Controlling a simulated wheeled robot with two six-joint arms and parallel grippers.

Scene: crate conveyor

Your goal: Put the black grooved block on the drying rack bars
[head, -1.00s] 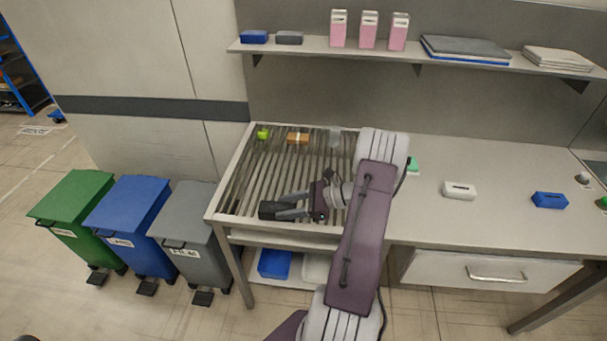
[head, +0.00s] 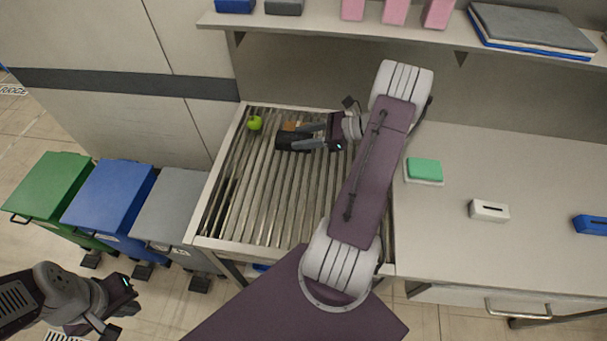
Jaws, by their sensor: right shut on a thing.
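The black grooved block (head: 285,140) is held by my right gripper (head: 300,144) over the far part of the drying rack (head: 262,195). The rack has pale slanted bars in a light frame. The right gripper points left and is shut on the block. I cannot tell whether the block touches the bars, and its grooves are not clear. My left gripper (head: 112,318) is at the lower left, in front of the bins and away from the rack. Its jaw opening is unclear.
A green apple (head: 255,123) and a partly hidden brown thing (head: 289,127) lie on the rack's far end. A green sponge (head: 424,169) and a white block (head: 488,210) are on the counter. Bins stand left. A shelf (head: 340,33) overhangs behind. The near bars are clear.

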